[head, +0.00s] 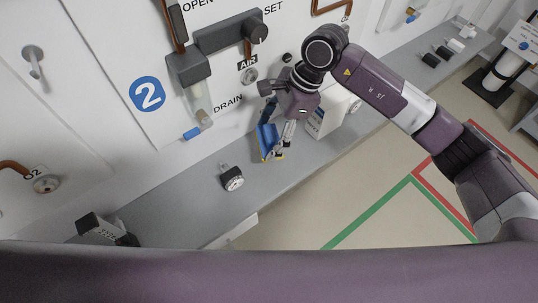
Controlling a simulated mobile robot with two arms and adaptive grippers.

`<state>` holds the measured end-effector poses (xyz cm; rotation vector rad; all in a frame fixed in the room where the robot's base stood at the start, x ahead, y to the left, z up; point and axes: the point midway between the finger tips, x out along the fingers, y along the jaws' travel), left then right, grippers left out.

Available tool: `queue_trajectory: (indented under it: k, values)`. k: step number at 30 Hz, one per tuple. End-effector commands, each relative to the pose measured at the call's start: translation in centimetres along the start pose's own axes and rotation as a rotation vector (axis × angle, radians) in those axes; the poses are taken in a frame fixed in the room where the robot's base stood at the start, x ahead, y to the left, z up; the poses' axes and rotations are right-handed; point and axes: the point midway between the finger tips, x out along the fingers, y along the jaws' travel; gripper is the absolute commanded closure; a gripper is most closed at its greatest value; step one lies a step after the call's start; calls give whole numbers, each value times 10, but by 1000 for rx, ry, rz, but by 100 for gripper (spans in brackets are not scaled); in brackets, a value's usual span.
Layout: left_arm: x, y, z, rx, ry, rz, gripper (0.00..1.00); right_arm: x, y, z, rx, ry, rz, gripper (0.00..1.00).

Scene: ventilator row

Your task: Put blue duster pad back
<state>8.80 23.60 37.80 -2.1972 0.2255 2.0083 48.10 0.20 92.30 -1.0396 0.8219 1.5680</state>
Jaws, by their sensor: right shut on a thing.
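The blue duster pad (266,138) is held in my right gripper (275,150), over the grey ledge (195,190) and close to the white panel wall. The pad hangs tilted, with a yellowish lower edge. The right gripper points down and is shut on it, and the fingers hide part of the pad. I cannot tell whether the pad touches the ledge. My left gripper is not in view.
A white box (327,118) is close on the right. Above are the clear bowl with a blue drain end (193,133) and the AIR port (249,76). A dark-and-white block (101,227) lies lower left.

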Motion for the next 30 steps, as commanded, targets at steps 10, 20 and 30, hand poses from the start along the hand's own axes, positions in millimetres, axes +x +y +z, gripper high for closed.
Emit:
queue_trajectory:
  k: [10,20,30]
  values:
    - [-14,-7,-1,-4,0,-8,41,41,1,-17,-2,0,4,70]
    - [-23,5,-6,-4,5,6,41,74,1,-32,-3,1,3,70]
    - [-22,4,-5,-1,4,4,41,74,1,-32,-4,2,3,11]
